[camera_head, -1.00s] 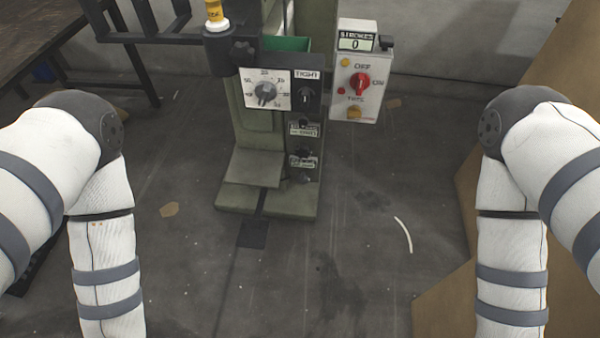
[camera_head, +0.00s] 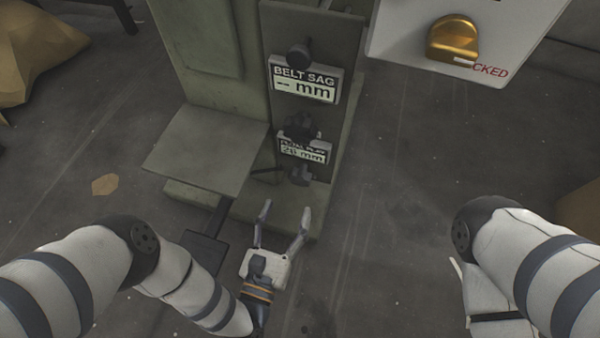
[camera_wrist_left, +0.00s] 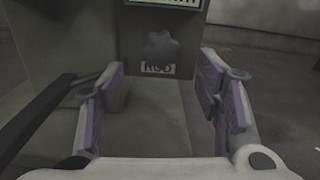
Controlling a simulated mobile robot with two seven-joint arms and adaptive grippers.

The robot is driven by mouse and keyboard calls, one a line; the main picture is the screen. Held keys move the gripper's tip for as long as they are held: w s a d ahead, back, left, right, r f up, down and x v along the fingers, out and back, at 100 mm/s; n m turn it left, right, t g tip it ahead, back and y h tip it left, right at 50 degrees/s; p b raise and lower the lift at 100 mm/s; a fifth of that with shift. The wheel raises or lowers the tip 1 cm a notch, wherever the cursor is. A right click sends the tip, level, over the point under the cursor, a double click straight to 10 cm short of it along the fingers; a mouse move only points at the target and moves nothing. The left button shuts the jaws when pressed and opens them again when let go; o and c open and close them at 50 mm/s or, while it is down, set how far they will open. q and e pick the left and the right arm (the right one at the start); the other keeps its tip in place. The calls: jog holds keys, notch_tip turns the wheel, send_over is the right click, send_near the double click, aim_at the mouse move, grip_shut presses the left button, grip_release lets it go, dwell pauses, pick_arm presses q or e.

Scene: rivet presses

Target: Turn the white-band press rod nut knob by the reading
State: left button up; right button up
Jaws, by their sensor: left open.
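The dark lobed knob (camera_wrist_left: 160,46) sits above a "ROD" label (camera_wrist_left: 158,69) on the press front in the left wrist view. In the head view a dark knob (camera_head: 300,175), likely the same one, sits low on the green press. Just above it is a small display (camera_head: 304,151), whose reading looks like 26 mm but is blurred. My left gripper (camera_head: 286,207) is open and empty, in front of and below this knob, fingers toward the press. In the left wrist view its fingers (camera_wrist_left: 163,85) stand apart on either side, short of the knob. No white band shows now.
A "BELT SAG" display (camera_head: 303,84) reads "-- mm", with a dark knob (camera_head: 298,55) above it. Another dark knob (camera_head: 301,128) sits between the displays.

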aim_at(299, 181)
pick_arm(q)
jog(key=b+x, duration=0.2)
jog(key=x, duration=0.7)
jog(key=shift+w+r, duration=0.1)
jog(key=shift+w, duration=0.05)
jog(key=shift+c, duration=0.6)
jog(key=shift+d, duration=0.1)
jog(key=c, duration=1.1)
